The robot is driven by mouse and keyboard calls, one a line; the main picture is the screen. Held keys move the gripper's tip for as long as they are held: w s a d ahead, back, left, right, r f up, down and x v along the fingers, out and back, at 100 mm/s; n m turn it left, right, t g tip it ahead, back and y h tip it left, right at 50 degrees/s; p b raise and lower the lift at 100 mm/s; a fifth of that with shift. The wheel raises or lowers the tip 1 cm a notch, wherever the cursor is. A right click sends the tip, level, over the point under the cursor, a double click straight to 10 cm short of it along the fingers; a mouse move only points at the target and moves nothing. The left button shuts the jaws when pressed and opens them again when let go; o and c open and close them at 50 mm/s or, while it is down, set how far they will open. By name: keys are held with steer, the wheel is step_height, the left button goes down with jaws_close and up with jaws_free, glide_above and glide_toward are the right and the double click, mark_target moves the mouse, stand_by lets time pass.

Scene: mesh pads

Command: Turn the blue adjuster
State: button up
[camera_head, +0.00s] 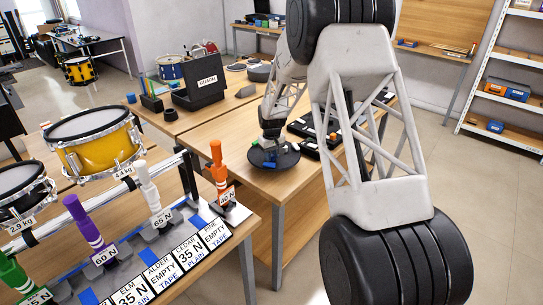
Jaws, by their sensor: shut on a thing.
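A round black mesh pad (290,160) lies on the wooden table in the middle of the view, with small coloured adjusters around it. The blue adjuster (268,163) shows as a small blue patch at the near side of the pad, right below my gripper. A green one (254,143) is at the pad's left edge. My gripper (270,148) points down over the pad, and its fingers are shut at the blue adjuster. The fingertips are small and dark here, so the exact contact is hard to see.
A black tray (305,131) with small parts lies right behind the pad. A black open case (198,92) stands farther back. Yellow drum (88,150) and coloured handles, including an orange one (218,165), stand at left. My arm covers the right middle.

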steer(key=m, duration=0.5)
steer(key=shift+m, duration=0.3)
steer(key=m, duration=0.4)
steer(key=shift+m, duration=0.4)
steer(key=o, duration=0.7)
steer(key=shift+c, duration=0.2)
steer(key=shift+r, duration=0.1)
steer(key=shift+r, duration=3.8)
